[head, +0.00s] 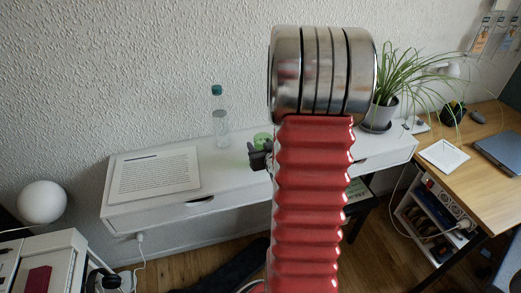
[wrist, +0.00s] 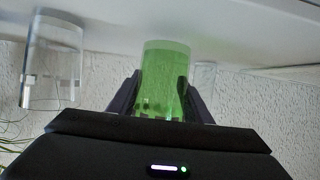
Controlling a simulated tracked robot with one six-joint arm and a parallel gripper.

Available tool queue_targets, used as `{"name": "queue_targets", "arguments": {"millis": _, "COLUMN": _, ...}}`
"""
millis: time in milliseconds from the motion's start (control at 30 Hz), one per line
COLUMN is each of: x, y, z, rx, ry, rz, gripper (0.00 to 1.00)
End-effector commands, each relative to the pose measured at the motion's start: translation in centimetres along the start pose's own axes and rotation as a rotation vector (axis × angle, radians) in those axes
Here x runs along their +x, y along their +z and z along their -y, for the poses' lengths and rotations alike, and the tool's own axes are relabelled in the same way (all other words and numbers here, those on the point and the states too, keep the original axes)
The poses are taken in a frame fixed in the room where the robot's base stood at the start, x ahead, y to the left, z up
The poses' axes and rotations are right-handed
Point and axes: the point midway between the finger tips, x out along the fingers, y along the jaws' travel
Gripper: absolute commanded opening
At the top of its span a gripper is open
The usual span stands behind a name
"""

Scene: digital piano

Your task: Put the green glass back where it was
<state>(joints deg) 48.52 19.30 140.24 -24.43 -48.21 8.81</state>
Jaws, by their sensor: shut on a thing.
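The green glass (head: 262,139) is a see-through green tumbler above the white desk (head: 225,180), partly hidden by my arm in the head view. My gripper (head: 259,158) is shut on it. In the wrist view the green glass (wrist: 163,80) sits between the two dark fingers of my gripper (wrist: 163,98). That view looks upside down, with the white surface at the top. I cannot tell whether the glass touches the desk.
A clear glass (wrist: 52,65) stands to the left in the wrist view. A clear bottle with a teal cap (head: 219,118) stands at the back of the desk. A printed sheet (head: 155,173) lies at the left. A potted plant (head: 379,113) is at the right. My red arm hides the desk's middle.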

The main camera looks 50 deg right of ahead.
Motion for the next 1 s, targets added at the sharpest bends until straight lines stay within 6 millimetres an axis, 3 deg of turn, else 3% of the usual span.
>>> {"name": "queue_targets", "arguments": {"millis": 167, "x": 0.6, "y": 1.5, "z": 0.0, "rx": 0.001, "ry": 0.0, "rz": 0.0, "gripper": 0.17}}
{"name": "queue_targets", "arguments": {"millis": 600, "x": 0.8, "y": 1.9, "z": -0.1, "rx": 0.0, "ry": 0.001, "rz": -0.001, "gripper": 0.17}}
{"name": "queue_targets", "arguments": {"millis": 633, "x": 0.8, "y": 1.9, "z": -0.1, "rx": 0.0, "ry": 0.001, "rz": 0.0, "gripper": 0.47}}
{"name": "queue_targets", "arguments": {"millis": 867, "x": 0.8, "y": 1.9, "z": -0.1, "rx": 0.0, "ry": 0.001, "rz": -0.001, "gripper": 0.63}}
{"name": "queue_targets", "arguments": {"millis": 1000, "x": 0.8, "y": 1.9, "z": -0.1, "rx": 0.0, "ry": 0.001, "rz": -0.001, "gripper": 0.64}}
